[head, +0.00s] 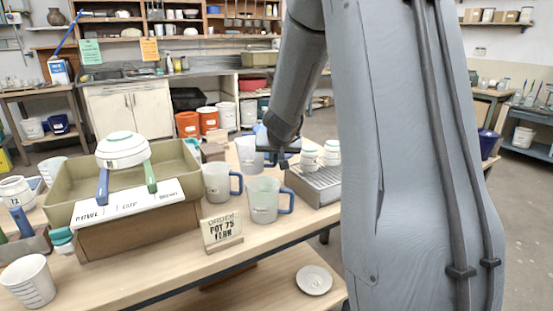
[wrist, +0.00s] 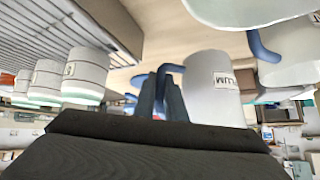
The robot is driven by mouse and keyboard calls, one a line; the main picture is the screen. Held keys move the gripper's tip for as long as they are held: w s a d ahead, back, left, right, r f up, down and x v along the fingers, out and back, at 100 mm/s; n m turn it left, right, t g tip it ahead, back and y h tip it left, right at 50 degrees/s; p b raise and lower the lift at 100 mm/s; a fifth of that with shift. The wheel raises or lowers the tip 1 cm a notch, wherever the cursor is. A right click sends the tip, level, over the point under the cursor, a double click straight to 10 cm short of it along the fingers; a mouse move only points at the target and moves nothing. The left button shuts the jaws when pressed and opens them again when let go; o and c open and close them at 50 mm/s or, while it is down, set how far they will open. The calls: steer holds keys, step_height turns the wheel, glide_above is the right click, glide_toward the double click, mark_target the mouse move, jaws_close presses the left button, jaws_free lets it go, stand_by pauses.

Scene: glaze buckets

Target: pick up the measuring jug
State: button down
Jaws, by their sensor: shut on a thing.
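Three pale measuring jugs with blue handles stand on the wooden table in the head view. The back jug (head: 246,157) is next to my gripper (head: 281,158) and partly hidden by it. The left jug (head: 216,184) and front jug (head: 264,203) stand nearer. In the wrist view, my gripper (wrist: 162,98) is shut on the blue handle (wrist: 170,69) of a labelled measuring jug (wrist: 212,92). I cannot tell from the pictures whether this jug is clear of the table. Another jug (wrist: 236,10) shows at the top of the wrist view.
A grey slatted tray (head: 318,184) with small white pots (head: 331,153) stands just right of my gripper. An order card (head: 222,232) is at the front.

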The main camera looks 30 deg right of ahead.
steer(key=shift+r+p, duration=1.3)
steer(key=shift+r, duration=0.15)
steer(key=shift+r, duration=0.2)
stand_by(0.6)
